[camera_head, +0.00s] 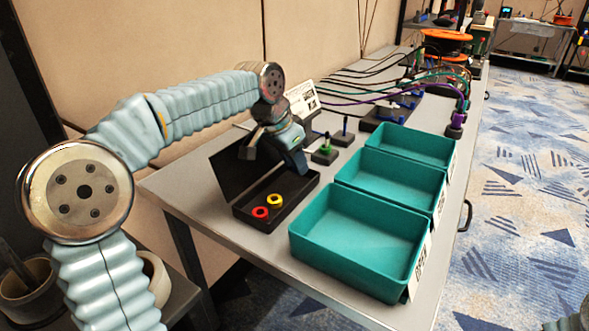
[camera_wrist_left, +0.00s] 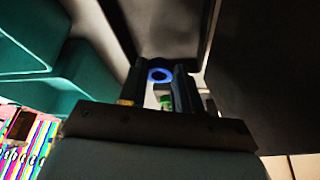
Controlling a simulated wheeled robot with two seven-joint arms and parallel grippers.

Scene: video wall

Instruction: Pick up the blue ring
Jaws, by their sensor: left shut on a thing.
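The blue ring (camera_wrist_left: 159,74) shows in the left wrist view between the two dark fingers of my left gripper (camera_wrist_left: 160,85), which is shut on it. In the head view my left gripper (camera_head: 299,165) hangs over the back right part of an open black box (camera_head: 240,212); the blue ring cannot be made out there. A red ring (camera_head: 260,212) and a yellow ring (camera_head: 275,201) lie in the box, close together.
Teal bins (camera_head: 335,256) stand in a row right of the box. Behind it are small dark stands with pegs, one with a green part (camera_head: 325,148). Cables run to an orange reel (camera_head: 447,35) farther back. The near left tabletop is clear.

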